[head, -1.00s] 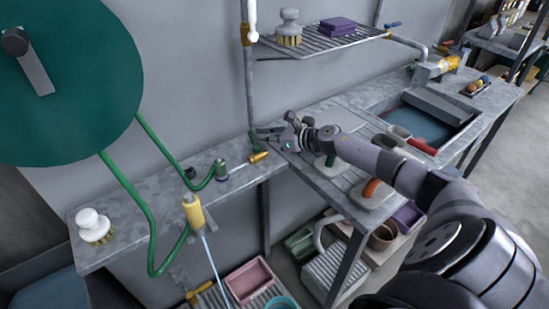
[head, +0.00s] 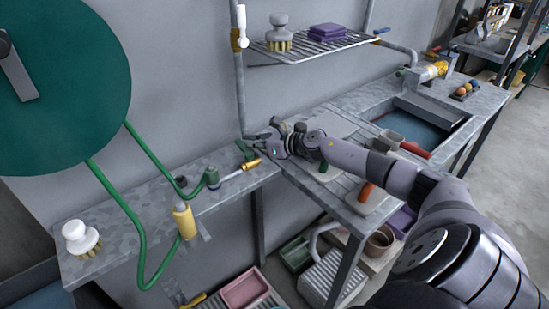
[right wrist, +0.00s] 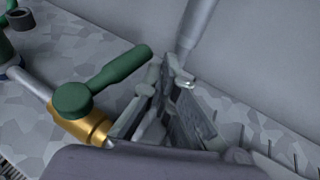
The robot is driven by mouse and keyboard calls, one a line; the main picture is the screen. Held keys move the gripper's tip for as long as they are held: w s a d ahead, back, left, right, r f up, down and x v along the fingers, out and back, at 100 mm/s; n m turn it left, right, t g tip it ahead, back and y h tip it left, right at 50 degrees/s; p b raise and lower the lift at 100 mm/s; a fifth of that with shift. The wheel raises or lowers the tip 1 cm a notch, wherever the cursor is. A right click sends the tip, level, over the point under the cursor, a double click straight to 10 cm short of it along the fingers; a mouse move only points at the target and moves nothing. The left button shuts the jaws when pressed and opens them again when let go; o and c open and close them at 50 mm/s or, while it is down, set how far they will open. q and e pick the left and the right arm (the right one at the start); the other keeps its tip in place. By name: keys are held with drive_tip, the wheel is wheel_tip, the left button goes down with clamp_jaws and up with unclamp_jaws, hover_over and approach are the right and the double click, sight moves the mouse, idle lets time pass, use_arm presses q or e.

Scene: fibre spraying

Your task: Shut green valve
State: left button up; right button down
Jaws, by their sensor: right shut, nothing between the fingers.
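The green valve handle (head: 245,150) sits on a brass valve body (head: 252,164) at the end of a short metal pipe on the counter. In the right wrist view the green handle (right wrist: 105,82) lies crosswise to the pipe, above the brass body (right wrist: 88,127). My right gripper (head: 256,142) is shut and empty, just beside the handle. Its fingers (right wrist: 168,105) are right of the handle's free end in the wrist view; I cannot tell whether they touch it. A yellow spray nozzle (head: 184,220) hangs at the counter's front edge with no stream showing. My left gripper is not in view.
A green hose (head: 140,225) loops from the big green reel (head: 70,90) below the counter. A vertical wall pipe (head: 240,95) stands close behind my right gripper. A white brush (head: 80,237) is at the counter's left end; a wire shelf (head: 315,48) hangs above.

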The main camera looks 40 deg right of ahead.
idle(0.6)
drive_tip(key=shift+s+d, duration=0.1)
drive_tip(key=shift+s, duration=0.05)
drive_tip(key=v, duration=0.5)
drive_tip(key=shift+s+d+r, duration=0.1)
drive_tip(key=shift+s, duration=0.25)
drive_tip(key=shift+s+d+r, duration=0.2)
drive_tip(key=shift+s+r, duration=0.1)
drive_tip(key=shift+s, duration=0.35)
